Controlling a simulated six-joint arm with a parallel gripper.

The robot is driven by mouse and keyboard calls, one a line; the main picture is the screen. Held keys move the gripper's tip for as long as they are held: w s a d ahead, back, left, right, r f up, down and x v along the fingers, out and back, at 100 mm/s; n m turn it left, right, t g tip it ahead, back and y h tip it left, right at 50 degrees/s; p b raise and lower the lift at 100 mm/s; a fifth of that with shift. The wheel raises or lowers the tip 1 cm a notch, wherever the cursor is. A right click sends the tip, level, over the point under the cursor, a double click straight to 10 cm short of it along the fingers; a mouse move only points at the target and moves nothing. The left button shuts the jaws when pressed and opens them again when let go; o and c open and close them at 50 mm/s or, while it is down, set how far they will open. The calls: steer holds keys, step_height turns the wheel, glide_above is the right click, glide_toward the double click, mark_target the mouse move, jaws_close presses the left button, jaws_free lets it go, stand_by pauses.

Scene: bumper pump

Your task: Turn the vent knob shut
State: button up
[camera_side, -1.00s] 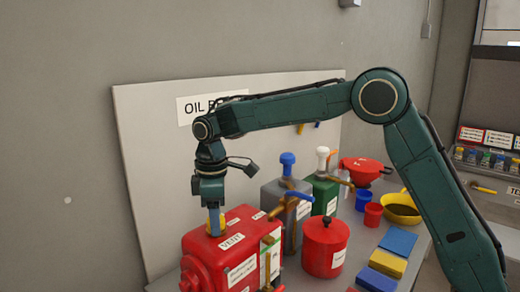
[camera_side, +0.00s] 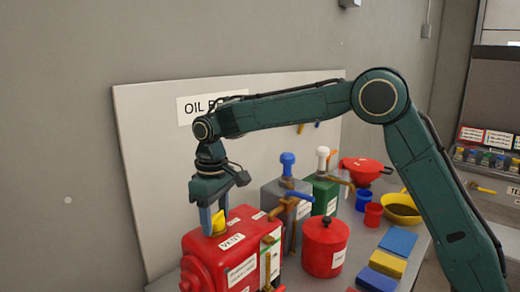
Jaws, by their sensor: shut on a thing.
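The vent knob (camera_side: 218,222) is yellow and sits on top of the red tank, behind the label reading VENT (camera_side: 231,242). My gripper (camera_side: 216,222) points straight down over it, shut on the knob, with a finger on either side. The fingers cover part of the knob. The red tank (camera_side: 196,247) stands at the lower left and has white labels on its front.
A grey can with a blue-topped pump (camera_side: 288,160) and a green can (camera_side: 322,194) stand to the right. A red lidded pot (camera_side: 324,246), blue cup (camera_side: 363,198), red cup (camera_side: 373,214) and yellow bowl (camera_side: 401,210) are on the bench. A pale board (camera_side: 150,150) stands behind.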

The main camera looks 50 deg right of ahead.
mark_target(216, 215)
steer(key=m, duration=0.3)
steer(key=shift+m, duration=0.3)
stand_by(0.4)
steer(key=o, duration=1)
steer(key=shift+r, duration=0.1)
step_height(216, 215, up, 14)
steer(key=shift+f, duration=0.15)
stand_by(0.4)
